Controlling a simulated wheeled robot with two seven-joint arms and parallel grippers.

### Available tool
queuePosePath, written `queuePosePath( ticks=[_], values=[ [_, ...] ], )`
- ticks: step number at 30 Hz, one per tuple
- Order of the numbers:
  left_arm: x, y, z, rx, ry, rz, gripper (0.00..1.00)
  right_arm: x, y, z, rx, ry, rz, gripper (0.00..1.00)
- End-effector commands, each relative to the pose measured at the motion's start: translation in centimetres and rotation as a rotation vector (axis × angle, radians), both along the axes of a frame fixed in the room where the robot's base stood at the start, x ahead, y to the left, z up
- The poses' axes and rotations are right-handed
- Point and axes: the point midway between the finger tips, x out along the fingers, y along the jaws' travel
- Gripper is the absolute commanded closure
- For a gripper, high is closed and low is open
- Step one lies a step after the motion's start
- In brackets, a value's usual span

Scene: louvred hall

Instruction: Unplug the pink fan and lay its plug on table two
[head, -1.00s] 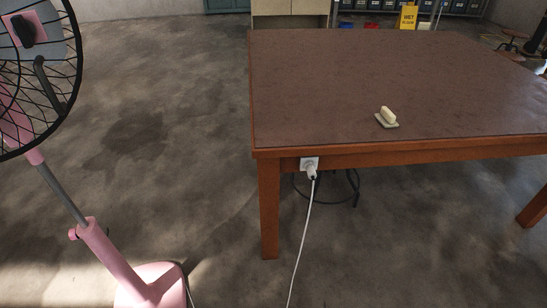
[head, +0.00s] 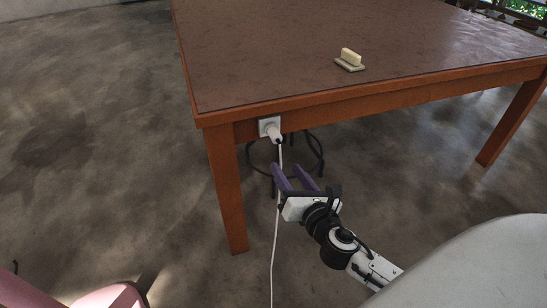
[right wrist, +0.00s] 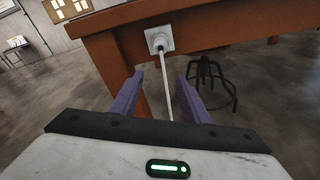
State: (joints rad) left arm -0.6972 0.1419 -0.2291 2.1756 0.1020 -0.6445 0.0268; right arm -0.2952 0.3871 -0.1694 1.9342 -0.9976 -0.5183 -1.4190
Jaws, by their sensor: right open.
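The white plug (head: 274,135) sits in a white socket (head: 264,124) on the table's front rail, near its left leg. It also shows in the right wrist view (right wrist: 159,47). Its white cord (head: 275,235) hangs straight down to the floor. The pink fan (head: 112,297) shows only as a piece of its base at the bottom left. The brown table (head: 260,60) has a bare top except for one small object. My right gripper (head: 290,172) is open and empty, below and in front of the plug; the cord passes beyond its fingers in the right wrist view. My left gripper is out of view.
A small cream block on a grey base (head: 349,60) stands on the tabletop. A dark round stool (head: 312,155) stands under the table behind the plug. The floor left of the table is clear.

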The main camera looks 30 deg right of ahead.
Motion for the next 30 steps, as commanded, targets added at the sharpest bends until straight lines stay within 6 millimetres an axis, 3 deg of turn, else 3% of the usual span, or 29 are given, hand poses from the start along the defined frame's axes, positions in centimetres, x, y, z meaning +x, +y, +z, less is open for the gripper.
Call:
queuePosePath(
  ticks=[1, 6, 11, 30],
  values=[
    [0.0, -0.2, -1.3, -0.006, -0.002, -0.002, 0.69, 0.8, -0.6, 0.0, -0.136, -0.023, 0.008, 0.58],
    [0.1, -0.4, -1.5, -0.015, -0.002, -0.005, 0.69, 2.0, -1.4, 2.0, -0.381, -0.049, 0.01, 0.58],
    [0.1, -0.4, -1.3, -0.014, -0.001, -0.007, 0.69, 3.1, -1.7, 2.4, -0.404, -0.05, 0.01, 0.58],
    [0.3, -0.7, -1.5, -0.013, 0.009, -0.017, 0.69, 10.7, -3.5, 2.3, -0.398, -0.047, 0.01, 0.58]
  ],
)
